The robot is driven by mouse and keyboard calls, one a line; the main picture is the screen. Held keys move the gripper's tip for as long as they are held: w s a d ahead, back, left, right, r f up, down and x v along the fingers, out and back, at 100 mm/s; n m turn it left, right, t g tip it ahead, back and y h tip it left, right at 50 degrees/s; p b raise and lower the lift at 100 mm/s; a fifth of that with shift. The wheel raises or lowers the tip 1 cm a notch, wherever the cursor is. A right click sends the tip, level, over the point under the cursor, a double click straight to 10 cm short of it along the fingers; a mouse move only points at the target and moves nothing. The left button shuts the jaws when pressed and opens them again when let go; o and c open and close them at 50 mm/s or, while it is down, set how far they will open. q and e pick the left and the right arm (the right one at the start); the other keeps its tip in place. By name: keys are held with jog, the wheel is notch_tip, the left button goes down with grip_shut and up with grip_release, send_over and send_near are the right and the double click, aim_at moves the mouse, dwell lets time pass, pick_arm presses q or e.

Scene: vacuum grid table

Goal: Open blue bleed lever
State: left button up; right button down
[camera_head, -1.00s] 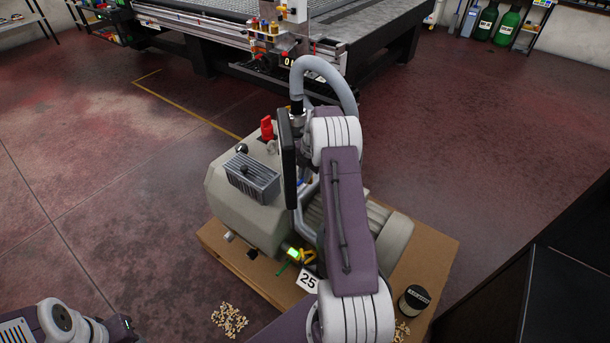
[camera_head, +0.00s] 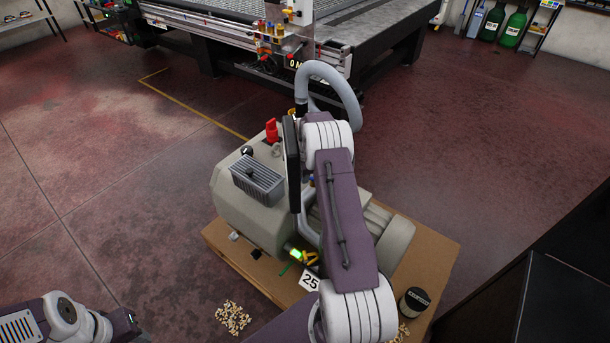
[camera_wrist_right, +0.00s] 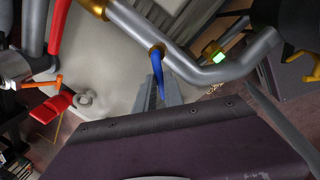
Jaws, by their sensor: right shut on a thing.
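The blue bleed lever (camera_wrist_right: 162,68) shows in the right wrist view, hanging from a brass fitting on a grey pipe. My right gripper (camera_wrist_right: 157,92) has its two grey fingers around the lever's lower end and is shut on it. In the head view my right arm hides these fingers, and a small blue spot (camera_head: 312,180) shows beside the arm. The beige pump (camera_head: 232,200) stands under the arm. My left arm is at the bottom left of the head view, with its fingers out of sight.
A red handle (camera_head: 271,131) stands on the pump, left of my wrist. A grey hose (camera_head: 345,85) arches behind it. A dark jar (camera_head: 414,300) stands right.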

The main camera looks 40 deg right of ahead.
jog(key=shift+w, duration=0.1)
dwell(0.4)
jog(key=c, duration=1.5)
grip_release()
jog(key=shift+o, duration=0.2)
